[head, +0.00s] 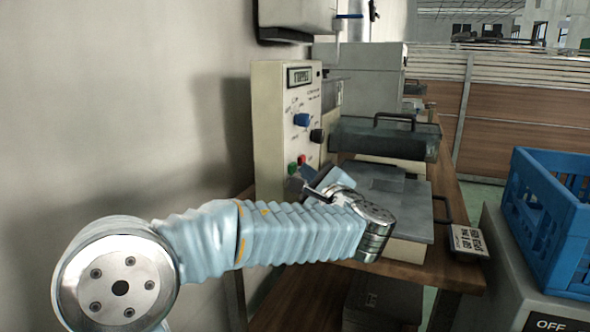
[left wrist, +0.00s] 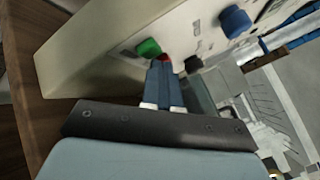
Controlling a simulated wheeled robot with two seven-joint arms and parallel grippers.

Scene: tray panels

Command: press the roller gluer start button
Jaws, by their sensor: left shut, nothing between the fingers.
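The control box (head: 270,125) is a cream panel with a small display reading what looks like "STOPPED", two blue-black knobs, a green button (head: 292,168) and a red button (head: 302,160). My right gripper is out of view.
The grey machine with a flat lid (head: 385,190) and a dark roller tray (head: 385,138) stands right of the panel on a wooden bench (head: 450,195). A blue crate (head: 545,220) is at the right. The wall (head: 120,100) is close on the left.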

